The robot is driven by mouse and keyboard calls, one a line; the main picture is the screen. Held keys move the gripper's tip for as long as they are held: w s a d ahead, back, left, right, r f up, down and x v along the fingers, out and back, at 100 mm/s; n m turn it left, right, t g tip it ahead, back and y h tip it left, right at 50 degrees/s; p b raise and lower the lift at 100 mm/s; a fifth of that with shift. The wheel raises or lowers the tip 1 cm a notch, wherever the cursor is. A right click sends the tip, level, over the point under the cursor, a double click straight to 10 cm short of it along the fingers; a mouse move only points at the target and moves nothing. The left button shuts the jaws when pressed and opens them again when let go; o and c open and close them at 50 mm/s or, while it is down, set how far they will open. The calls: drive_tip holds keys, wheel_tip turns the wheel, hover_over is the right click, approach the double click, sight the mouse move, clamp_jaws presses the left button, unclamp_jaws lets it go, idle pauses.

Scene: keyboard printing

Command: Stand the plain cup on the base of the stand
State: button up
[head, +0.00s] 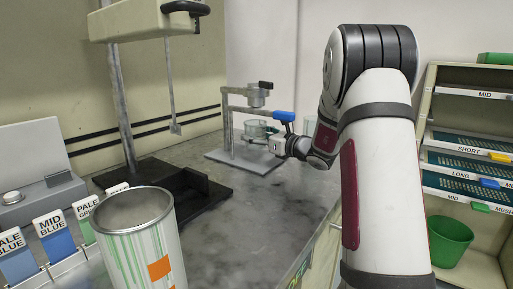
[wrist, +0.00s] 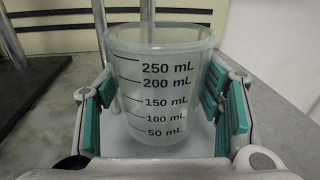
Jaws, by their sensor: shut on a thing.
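A clear, empty-looking cup with black mL marks (wrist: 163,85) stands upright between the teal pads of my gripper (wrist: 162,112) in the wrist view. The gripper is shut on it. In the head view the same cup (head: 255,128) shows small at the end of my gripper (head: 266,138). It is above the pale flat base (head: 238,162) of the stand, under the stand's upper arm (head: 246,110). Pale surface shows below the cup in the wrist view. I cannot tell whether the cup's bottom touches the base.
A small metal cup (head: 257,97) sits in the stand's upper holder, with a blue part (head: 284,116) beside it. Another clear vessel (head: 310,125) is partly behind my arm. A large paint-streaked can (head: 135,225) stands in front, left. A shelf rack (head: 470,150) is at right.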

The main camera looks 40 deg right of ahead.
sight(264, 147)
drive_tip(key=shift+f+b, duration=0.45)
drive_tip(key=shift+f, duration=1.3)
drive_tip(key=shift+f, duration=0.15)
drive_tip(key=o, duration=1.7)
drive_tip(key=shift+s+r, duration=0.2)
drive_tip(key=p+v, duration=0.1)
drive_tip(key=v, duration=1)
drive_tip(key=shift+s+d+p, duration=0.1)
drive_tip(key=shift+s+p, duration=0.25)
